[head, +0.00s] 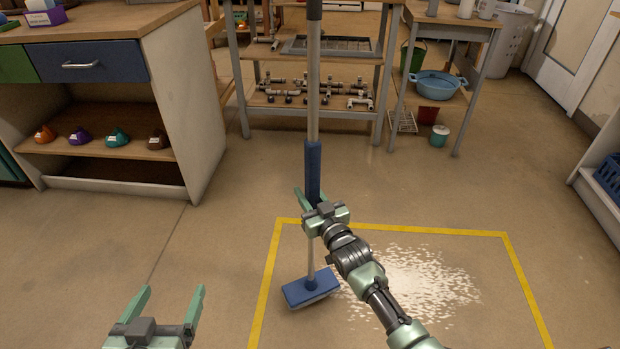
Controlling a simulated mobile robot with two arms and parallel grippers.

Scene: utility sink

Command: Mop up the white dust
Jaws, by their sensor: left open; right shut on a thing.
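A mop stands nearly upright in the head view, with a long grey pole, a blue grip sleeve (313,165) and a blue rectangular mop head (311,289) on the floor. My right gripper (313,195) is shut on the mop's handle at the lower end of the blue sleeve. White dust (430,285) lies scattered on the floor inside a yellow taped outline (400,228). The mop head is inside the outline, just left of the dust. My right arm hides part of the dust. My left gripper (170,300) is open and empty at the bottom left.
A wooden cabinet (205,110) stands at the left. A metal-legged bench (240,75) with pipe fittings is behind, and a side table (460,90) holds a blue basin (437,84). A white shelf (600,170) is at the right edge. Floor around the outline is clear.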

